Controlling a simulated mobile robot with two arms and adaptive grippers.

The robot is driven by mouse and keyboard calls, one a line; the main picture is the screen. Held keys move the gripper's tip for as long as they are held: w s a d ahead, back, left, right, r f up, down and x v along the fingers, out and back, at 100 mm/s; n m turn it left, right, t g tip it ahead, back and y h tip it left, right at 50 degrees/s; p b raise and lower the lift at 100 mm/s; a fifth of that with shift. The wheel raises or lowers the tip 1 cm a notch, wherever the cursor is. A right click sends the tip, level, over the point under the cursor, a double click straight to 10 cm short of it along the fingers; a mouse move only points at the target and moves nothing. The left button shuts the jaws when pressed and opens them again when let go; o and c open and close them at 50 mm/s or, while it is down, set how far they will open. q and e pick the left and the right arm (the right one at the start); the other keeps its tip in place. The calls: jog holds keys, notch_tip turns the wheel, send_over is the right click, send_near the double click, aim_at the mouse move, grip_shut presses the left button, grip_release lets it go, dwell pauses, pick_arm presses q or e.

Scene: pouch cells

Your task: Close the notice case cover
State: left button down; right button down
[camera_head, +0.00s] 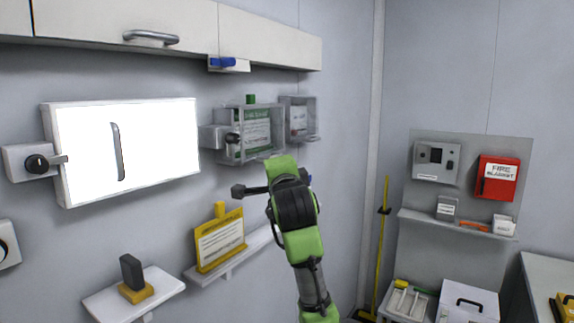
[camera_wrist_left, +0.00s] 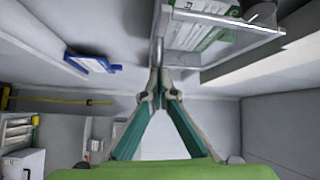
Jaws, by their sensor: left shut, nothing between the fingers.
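A clear notice case (camera_head: 262,112) with a green-and-white notice inside is mounted on the back wall. It also shows at the top right of the left wrist view (camera_wrist_left: 245,28), close beyond my fingers. Its clear panels overlap, so I cannot tell how far its cover stands open. My left gripper (camera_head: 237,190) is below and in front of the case, pointing left. In the left wrist view, its fingertips (camera_wrist_left: 159,74) are together and empty. A thin grey bar (camera_wrist_left: 158,45) shows just beyond them; I cannot tell whether they touch it. My right gripper is out of view.
A smaller clear case (camera_head: 299,120) hangs to the right. A bright white panel (camera_head: 85,150) with a handle is at left. A wall cabinet (camera_head: 80,22) runs overhead. A yellow pole (camera_head: 383,225) leans in the corner.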

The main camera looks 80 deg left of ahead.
pick_arm(q)
jog(key=s, duration=0.1)
jog(key=s+m+t, duration=0.1)
jog(key=shift+s+a+r+t+b, duration=0.2)
jog(key=shift+s+a+t+b, duration=0.1)
jog(key=shift+a+b, duration=0.05)
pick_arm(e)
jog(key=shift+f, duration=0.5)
